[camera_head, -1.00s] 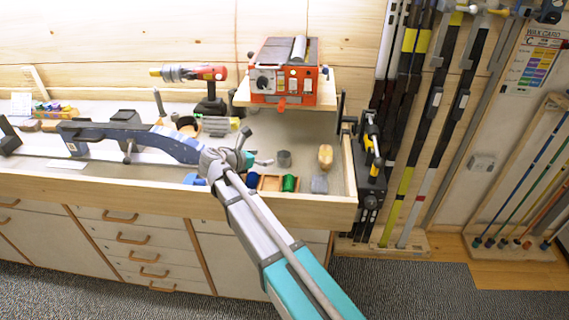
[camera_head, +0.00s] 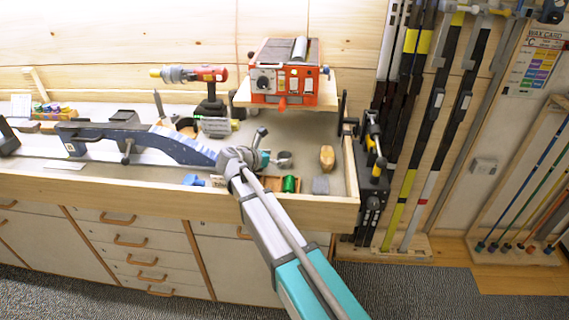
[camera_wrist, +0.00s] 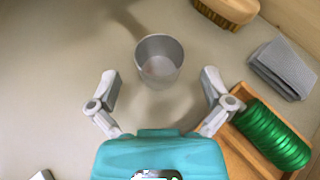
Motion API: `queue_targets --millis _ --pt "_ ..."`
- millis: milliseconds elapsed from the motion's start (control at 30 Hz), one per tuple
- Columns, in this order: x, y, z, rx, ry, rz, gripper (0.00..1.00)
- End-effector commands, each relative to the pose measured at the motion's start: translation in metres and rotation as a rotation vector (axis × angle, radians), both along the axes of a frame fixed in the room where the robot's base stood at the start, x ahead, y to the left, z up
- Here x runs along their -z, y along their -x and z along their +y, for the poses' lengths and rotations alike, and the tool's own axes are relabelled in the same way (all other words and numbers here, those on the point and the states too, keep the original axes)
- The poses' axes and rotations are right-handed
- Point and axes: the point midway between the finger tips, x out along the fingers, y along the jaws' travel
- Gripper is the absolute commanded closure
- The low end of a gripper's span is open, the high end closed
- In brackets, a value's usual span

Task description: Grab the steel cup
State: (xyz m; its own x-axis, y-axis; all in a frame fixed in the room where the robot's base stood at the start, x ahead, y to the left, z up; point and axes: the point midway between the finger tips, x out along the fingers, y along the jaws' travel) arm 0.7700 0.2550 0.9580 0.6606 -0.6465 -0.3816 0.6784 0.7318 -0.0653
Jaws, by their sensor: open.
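The steel cup (camera_wrist: 159,60) stands upright on the bench top, just ahead of my gripper in the wrist view. It is a plain grey cup with its open mouth facing up. In the head view the cup (camera_head: 285,158) is small and lies just beyond the gripper's fingers. My gripper (camera_wrist: 159,85) is open, its two fingers spread to the left and right of the cup's near side. Nothing is between the fingers except bare bench and the cup's near edge. In the head view my gripper (camera_head: 265,150) is partly hidden by its own wrist.
A wooden brush (camera_wrist: 228,8) and a grey block (camera_wrist: 283,68) lie to the right. A wooden tray (camera_wrist: 236,144) with a green roll (camera_wrist: 273,135) is close to the right finger. Bench left of the cup is clear.

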Motion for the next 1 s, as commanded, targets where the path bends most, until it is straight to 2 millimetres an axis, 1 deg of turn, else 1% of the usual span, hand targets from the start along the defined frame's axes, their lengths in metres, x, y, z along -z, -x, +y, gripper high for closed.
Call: queue_targets --millis 33,167,300,400,967,1000 --pt "0.005 -0.004 -0.003 0.001 0.0 0.0 0.0" --pt "0.014 -0.014 -0.013 0.001 0.0 0.0 0.0" --pt "0.018 -0.024 -0.022 0.001 0.0 0.0 0.0" --pt "0.019 -0.027 -0.026 0.0 -0.001 -0.001 0.0" --pt "0.019 -0.028 -0.028 0.001 0.0 0.0 0.0" --pt "0.019 -0.028 -0.028 0.001 0.0 0.0 0.02"
